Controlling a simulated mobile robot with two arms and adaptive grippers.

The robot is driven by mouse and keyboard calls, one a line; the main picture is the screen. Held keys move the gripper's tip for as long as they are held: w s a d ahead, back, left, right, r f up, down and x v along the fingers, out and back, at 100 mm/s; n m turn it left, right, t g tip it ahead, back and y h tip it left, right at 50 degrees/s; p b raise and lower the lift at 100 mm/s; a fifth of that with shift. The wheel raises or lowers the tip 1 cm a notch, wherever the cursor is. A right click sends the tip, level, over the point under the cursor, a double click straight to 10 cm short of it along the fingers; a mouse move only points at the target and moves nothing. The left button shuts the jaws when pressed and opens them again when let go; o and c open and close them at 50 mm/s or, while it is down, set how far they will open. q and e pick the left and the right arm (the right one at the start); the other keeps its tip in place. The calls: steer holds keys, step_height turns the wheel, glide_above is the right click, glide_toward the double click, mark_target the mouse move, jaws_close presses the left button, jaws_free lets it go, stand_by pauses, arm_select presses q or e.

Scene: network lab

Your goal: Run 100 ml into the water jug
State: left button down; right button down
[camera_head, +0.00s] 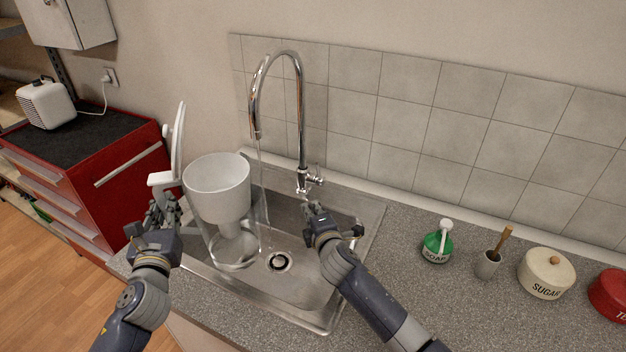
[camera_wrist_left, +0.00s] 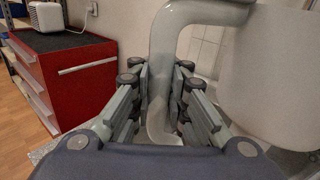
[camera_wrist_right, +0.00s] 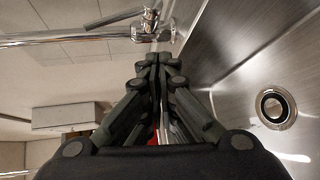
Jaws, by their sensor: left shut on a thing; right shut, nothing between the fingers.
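The water jug (camera_head: 218,190) is a clear vessel with a whitish funnel-shaped insert, held upright over the left part of the sink. Its pale lid stands raised at the left. My left gripper (camera_head: 165,212) is shut on the jug's handle (camera_wrist_left: 165,85). The chrome tap (camera_head: 301,110) arches above the sink, its spout beside the jug's right rim.
The steel sink (camera_head: 312,285) has a round drain (camera_head: 279,262). On the counter to the right stand a green soap bottle (camera_head: 437,246), a small pot with a brush (camera_head: 488,264), a sugar jar (camera_head: 546,273) and a red jar (camera_head: 610,295). A red cabinet (camera_head: 90,190) stands left.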

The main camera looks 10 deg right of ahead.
steer(key=s+a+r+n+g+h, duration=0.3)
steer(key=s+a+r+n+h, duration=0.15)
steer(key=r+n+h, duration=0.5)
steer(key=n+y, duration=0.2)
glide_toward(319, 174)
step_height(319, 174, down, 3)
steer(key=shift+h, duration=0.25)
steer(key=w, duration=0.1)
steer(key=w+d+r, duration=0.1)
steer(key=w, duration=0.1)
steer(key=shift+w+d+r, duration=0.15)
steer(key=shift+w+d, duration=0.2)
